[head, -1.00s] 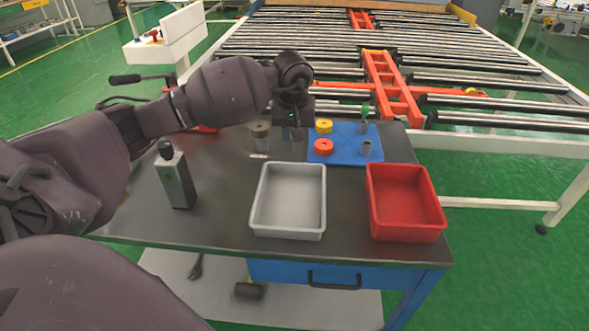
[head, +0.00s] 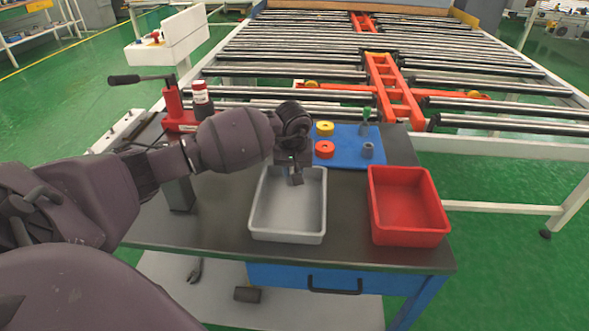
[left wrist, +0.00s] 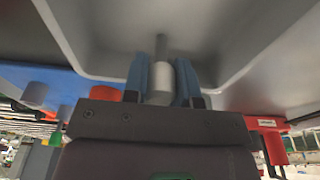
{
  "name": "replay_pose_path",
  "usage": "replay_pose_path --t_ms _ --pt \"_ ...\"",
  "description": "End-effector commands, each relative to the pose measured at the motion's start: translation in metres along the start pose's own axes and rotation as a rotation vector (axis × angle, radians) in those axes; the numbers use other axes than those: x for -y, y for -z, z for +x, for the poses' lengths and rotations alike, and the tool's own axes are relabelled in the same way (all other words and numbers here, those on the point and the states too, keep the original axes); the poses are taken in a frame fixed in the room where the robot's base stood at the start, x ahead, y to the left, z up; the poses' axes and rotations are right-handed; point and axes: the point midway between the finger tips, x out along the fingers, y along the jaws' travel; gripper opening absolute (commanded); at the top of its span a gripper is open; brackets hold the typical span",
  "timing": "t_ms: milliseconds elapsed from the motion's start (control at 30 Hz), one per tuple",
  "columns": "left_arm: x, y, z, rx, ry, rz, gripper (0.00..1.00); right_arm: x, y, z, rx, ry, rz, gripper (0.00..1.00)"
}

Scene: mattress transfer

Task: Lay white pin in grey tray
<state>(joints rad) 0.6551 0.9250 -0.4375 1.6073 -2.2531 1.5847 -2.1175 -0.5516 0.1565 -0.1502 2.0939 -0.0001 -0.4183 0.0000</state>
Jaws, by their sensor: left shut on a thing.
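My left gripper (head: 295,181) is over the grey tray (head: 262,226), near its back wall. In the left wrist view the gripper (left wrist: 162,72) is shut on the white pin (left wrist: 161,80), a pale cylinder with a thinner grey end. The pin points into the grey tray (left wrist: 80,40), whose inside fills much of that view. I cannot tell whether the pin touches the tray floor. In the head view the pin is mostly hidden by the gripper. My right gripper is not in view.
A red tray (head: 408,205) stands to the right of the grey one. Behind is a blue mat (head: 350,155) with a yellow ring (head: 325,128), a red ring (head: 324,149) and grey and green pieces. A red tool (head: 174,108) and a bottle (head: 201,99) stand at the back left.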

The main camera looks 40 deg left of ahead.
Motion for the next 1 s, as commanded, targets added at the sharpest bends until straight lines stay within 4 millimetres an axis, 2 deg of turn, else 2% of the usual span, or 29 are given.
replay_pose_path --t_ms 267,300,467,767,867,1000 --pt "0.000 0.000 0.003 0.000 0.000 0.001 0.00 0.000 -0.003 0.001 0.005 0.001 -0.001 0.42" --pt "0.000 0.000 0.003 -0.001 -0.001 0.001 0.29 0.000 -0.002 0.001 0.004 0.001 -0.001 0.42" --pt "0.000 0.000 0.002 -0.001 -0.001 0.000 0.51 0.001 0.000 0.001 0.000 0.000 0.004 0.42" --pt "0.000 0.000 0.000 -0.001 -0.002 0.000 0.51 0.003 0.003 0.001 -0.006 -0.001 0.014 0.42" --pt "0.000 0.001 -0.008 -0.004 -0.002 0.000 0.51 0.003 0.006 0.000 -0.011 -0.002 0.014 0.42" --pt "0.000 0.002 -0.029 -0.007 -0.002 0.001 0.51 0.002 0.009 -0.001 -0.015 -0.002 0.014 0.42"
